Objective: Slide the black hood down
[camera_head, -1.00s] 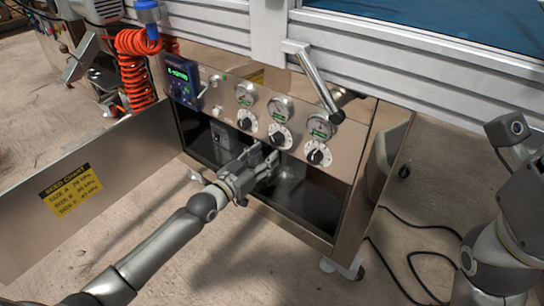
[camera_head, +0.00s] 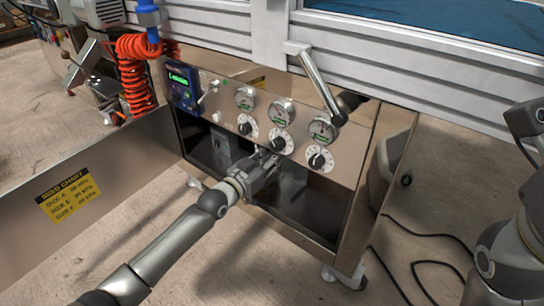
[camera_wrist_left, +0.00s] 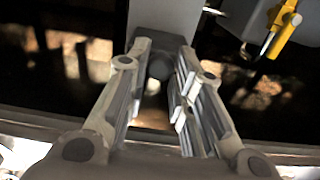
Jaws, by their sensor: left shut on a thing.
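My left gripper (camera_head: 270,160) is in front of the dark open front of the metal cabinet (camera_head: 345,182), just below the middle dial. In the left wrist view its two fingers (camera_wrist_left: 160,85) are closed around a dark rounded piece (camera_wrist_left: 160,63), which hangs near a pale vertical part. Most of that piece is hidden by the fingers in the head view. I cannot tell for sure whether it belongs to the black hood. My right gripper is not in view.
Several gauges and dials (camera_head: 281,142) line the panel above the gripper. A blue display unit (camera_head: 181,88) is at its left. A metal lever (camera_head: 322,88) slants down at the upper right. An open panel with a seed chart (camera_head: 68,198) stands left. Black cables (camera_head: 420,262) lie on the floor at right.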

